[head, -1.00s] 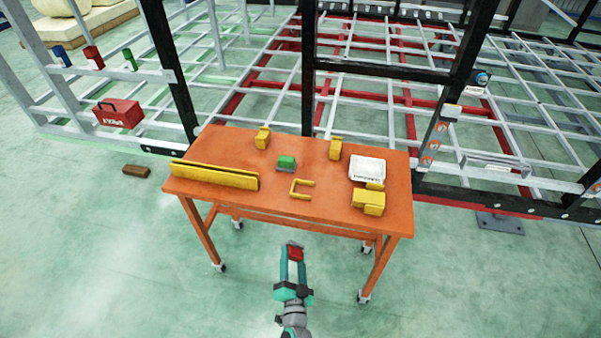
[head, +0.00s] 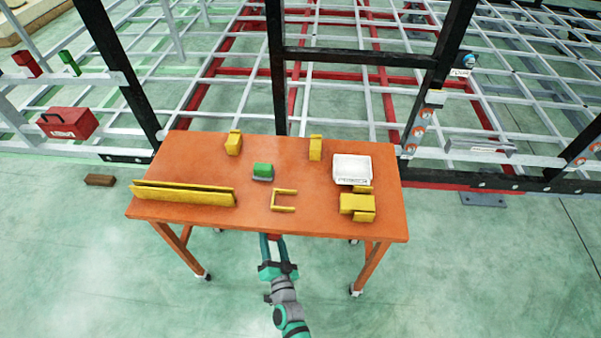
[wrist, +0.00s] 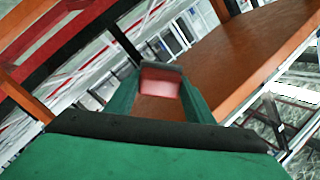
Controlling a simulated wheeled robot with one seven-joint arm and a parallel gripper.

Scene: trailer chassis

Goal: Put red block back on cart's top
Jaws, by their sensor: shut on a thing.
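The red block (wrist: 160,84) is held between the green fingers of my gripper (wrist: 158,90), which is shut on it, in the wrist view. In the head view my gripper (head: 272,238) is at the front edge of the orange cart, near its middle. A sliver of the red block (head: 273,237) shows there, and the fingertips seem cut off by the cart's edge. The cart's top (head: 200,165) is flat orange; its brown-orange board (wrist: 235,55) also fills much of the upper right of the wrist view.
On the cart are a green block (head: 262,170), a yellow bracket (head: 283,206), a long yellow bar (head: 185,194), yellow blocks (head: 357,206) and a white bin (head: 352,168). Bare top lies between them. Black posts (head: 277,70) and the chassis frame stand behind.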

